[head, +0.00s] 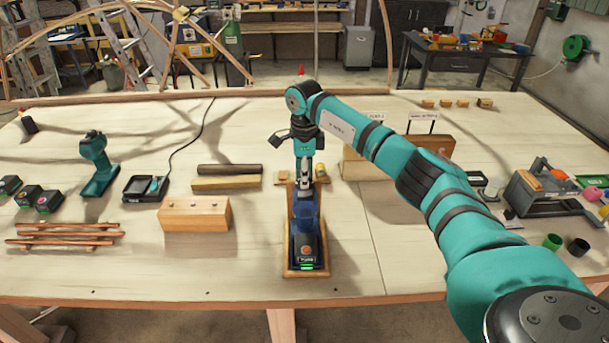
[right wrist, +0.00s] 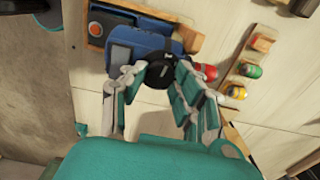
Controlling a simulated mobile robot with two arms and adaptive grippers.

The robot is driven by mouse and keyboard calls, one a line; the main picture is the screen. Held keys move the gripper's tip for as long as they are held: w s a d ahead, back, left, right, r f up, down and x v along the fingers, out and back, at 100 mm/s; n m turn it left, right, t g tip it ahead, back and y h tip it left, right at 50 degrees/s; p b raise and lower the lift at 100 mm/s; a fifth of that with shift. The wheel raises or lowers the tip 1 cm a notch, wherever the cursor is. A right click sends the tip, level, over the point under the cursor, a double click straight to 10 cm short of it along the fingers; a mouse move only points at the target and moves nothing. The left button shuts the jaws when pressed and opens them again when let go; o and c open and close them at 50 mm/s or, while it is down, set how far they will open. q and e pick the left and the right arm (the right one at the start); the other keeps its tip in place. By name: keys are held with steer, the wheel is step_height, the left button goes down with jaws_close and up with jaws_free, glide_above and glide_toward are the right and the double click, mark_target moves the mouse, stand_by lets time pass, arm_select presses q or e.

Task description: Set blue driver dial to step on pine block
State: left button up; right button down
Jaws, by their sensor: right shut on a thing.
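The blue driver (head: 306,225) lies in a wooden cradle (head: 291,272) at the table's front middle. It also shows in the right wrist view (right wrist: 140,42). My right gripper (head: 305,183) reaches down on the driver's far end. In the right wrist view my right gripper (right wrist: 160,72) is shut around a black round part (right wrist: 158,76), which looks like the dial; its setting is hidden. A pale block (head: 361,166), perhaps the pine block, stands right of the driver, partly behind my arm. Its small sign (head: 373,117) is too small to read. My left gripper is out of view.
A darker block (head: 441,145) with a sign stands behind my right arm. A light block (head: 192,216), dark and yellow bars, copper rods (head: 62,240) and a teal drill (head: 98,165) lie left. Red, green and yellow pieces (right wrist: 250,70) stand close by the gripper.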

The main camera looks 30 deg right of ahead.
steer(key=m, duration=0.3)
steer(key=shift+r+m, duration=0.1)
steer(key=shift+m, duration=0.3)
steer(key=shift+w+m, duration=0.1)
steer(key=shift+m, duration=1.7)
steer(key=c, duration=1.3)
jaws_free()
step_height(320, 180, up, 12)
